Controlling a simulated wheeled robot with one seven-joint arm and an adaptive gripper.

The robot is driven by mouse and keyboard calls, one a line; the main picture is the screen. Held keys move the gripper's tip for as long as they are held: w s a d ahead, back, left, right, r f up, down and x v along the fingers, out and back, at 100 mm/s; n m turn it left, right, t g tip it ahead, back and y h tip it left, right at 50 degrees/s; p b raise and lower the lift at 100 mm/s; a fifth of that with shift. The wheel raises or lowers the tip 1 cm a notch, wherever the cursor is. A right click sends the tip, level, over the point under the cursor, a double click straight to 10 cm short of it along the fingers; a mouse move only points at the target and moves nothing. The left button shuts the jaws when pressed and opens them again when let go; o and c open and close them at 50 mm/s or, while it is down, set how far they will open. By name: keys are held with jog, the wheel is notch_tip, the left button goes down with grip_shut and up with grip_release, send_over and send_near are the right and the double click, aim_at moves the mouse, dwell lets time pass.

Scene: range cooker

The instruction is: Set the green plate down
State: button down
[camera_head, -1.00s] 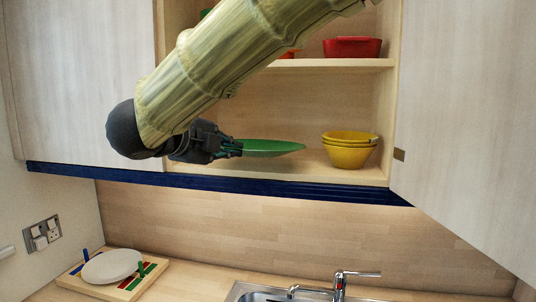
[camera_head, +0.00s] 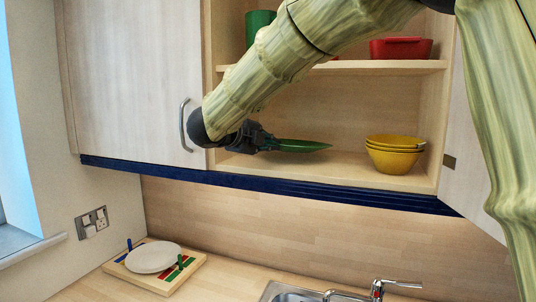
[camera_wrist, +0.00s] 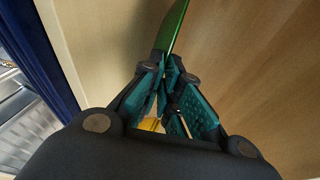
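The green plate (camera_head: 303,146) is inside the open wall cabinet, roughly level, over the lower shelf (camera_head: 335,174). My gripper (camera_head: 274,143) is shut on its left edge in the head view. In the wrist view, the plate (camera_wrist: 172,28) shows edge-on as a thin green strip at the tips of my gripper (camera_wrist: 171,64). A gap seems to show between the plate and the lower shelf, but I cannot tell its height.
Stacked yellow bowls (camera_head: 394,154) stand right of the plate. The upper shelf (camera_head: 390,67) holds a red dish (camera_head: 401,49) and a green container (camera_head: 259,24).

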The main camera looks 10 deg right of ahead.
aim_at(268, 166)
jog(key=shift+w+d+r, duration=0.1)
jog(key=shift+w, duration=0.15)
jog(key=shift+w+f+b, duration=0.1)
jog(key=shift+f+b, duration=0.75)
jog(key=shift+f, duration=1.2)
jog(key=c, duration=1.9)
grip_release()
jog(key=shift+r, duration=0.15)
jog(key=b+v, duration=0.4)
jog(key=v, duration=0.8)
